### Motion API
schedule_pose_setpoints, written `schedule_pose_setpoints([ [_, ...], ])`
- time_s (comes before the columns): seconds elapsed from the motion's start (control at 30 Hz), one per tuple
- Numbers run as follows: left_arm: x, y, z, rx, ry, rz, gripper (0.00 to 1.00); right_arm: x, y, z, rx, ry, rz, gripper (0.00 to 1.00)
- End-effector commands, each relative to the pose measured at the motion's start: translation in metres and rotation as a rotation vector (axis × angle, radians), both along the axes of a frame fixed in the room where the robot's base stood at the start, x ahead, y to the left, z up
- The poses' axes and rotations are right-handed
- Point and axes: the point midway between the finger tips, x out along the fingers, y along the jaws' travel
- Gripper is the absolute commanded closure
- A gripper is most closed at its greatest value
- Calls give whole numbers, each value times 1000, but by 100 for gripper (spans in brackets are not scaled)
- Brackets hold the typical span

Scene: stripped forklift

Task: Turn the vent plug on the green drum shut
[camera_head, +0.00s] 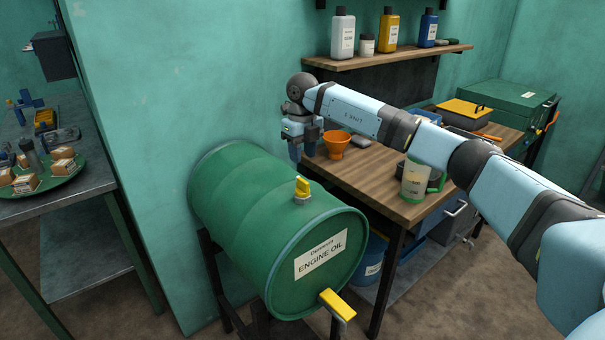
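The green drum (234,214) lies on its side on a dark stand, its labelled end facing front right. The vent plug (303,187) sits on top of the drum near that end. It has a yellow grip on a pale base and stands upright. My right gripper (295,155) points down beyond the drum, behind the plug and slightly left of it in the picture. It is apart from the plug. Its fingers are too small and edge-on to show whether they are open. My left gripper is out of view.
A yellow tap handle (338,304) juts from the drum's lower front. A shelf (388,57) with bottles hangs above. A metal table (88,186) stands left.

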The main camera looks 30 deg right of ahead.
Motion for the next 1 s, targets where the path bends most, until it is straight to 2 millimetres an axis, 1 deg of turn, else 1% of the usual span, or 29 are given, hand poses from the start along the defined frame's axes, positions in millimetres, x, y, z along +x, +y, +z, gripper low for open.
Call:
schedule_pose_setpoints([
  [0.03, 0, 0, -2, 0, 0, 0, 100, 1, 0, 10, 0, -4, 0, 62],
  [0.1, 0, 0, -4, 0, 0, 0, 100, 0, 0, 23, 0, -3, 0, 62],
  [0.2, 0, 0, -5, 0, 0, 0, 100, 0, 0, 36, -1, -2, 0, 62],
  [0.33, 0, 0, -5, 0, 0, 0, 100, 0, 0, 45, 0, -1, 0, 62],
  [0.47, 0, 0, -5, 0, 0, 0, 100, 0, 0, 48, 0, 1, 0, 62],
  [0.9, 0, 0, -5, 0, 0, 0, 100, 0, 0, 47, 1, 0, 1, 62],
  [0.97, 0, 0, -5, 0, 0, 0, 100, 0, 4, 44, 11, 1, 8, 62],
  [1.0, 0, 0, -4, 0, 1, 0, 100, 0, 10, 39, 27, 1, 18, 62],
])
